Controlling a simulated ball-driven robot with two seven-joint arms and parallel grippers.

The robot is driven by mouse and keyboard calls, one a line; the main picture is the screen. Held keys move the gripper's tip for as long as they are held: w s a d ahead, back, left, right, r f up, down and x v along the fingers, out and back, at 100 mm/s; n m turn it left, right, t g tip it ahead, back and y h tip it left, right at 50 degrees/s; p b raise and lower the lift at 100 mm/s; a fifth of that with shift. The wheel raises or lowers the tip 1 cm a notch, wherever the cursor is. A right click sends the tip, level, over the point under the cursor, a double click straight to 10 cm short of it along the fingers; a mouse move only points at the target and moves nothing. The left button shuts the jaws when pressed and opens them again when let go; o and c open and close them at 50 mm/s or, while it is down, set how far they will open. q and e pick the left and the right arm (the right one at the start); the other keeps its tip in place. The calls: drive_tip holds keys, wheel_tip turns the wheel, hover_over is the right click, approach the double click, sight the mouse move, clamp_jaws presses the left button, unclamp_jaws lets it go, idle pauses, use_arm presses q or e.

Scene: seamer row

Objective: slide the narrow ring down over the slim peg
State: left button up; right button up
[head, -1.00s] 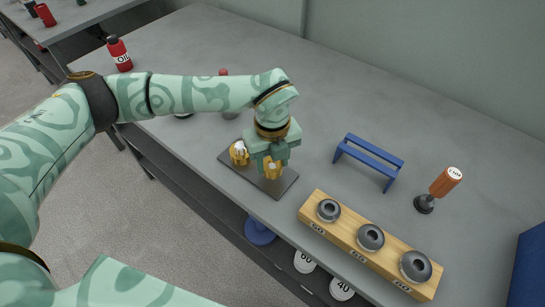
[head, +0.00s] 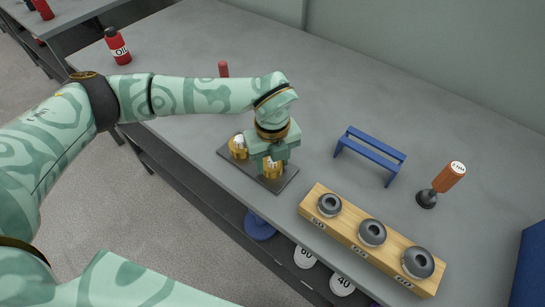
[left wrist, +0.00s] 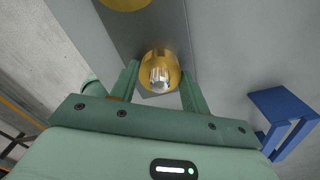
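Two brass rings sit on a dark plate (head: 226,155) near the table's front edge. The left brass ring (head: 238,148) has a bright metal centre. The right brass ring (head: 273,170) is under my left gripper (head: 267,163). In the left wrist view this brass ring (left wrist: 160,68) surrounds a bright, ridged metal peg (left wrist: 160,78). My left gripper (left wrist: 160,75) points down with one finger on each side of the ring, very close to it, with narrow gaps. How far down the ring sits is not clear. My right gripper is not in view.
A wooden block (head: 345,235) with grey rings lies at the front right. A blue stand (head: 370,150), an orange-handled tool (head: 445,182) and a red oil bottle (head: 117,46) stand on the table (head: 330,85). A red-topped object (head: 223,69) is behind my arm.

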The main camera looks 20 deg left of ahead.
use_arm(q)
drive_tip(key=o, duration=0.4)
wheel_tip(320, 180, up, 16)
drive_tip(key=p, duration=0.3)
drive_tip(key=shift+r, duration=0.2)
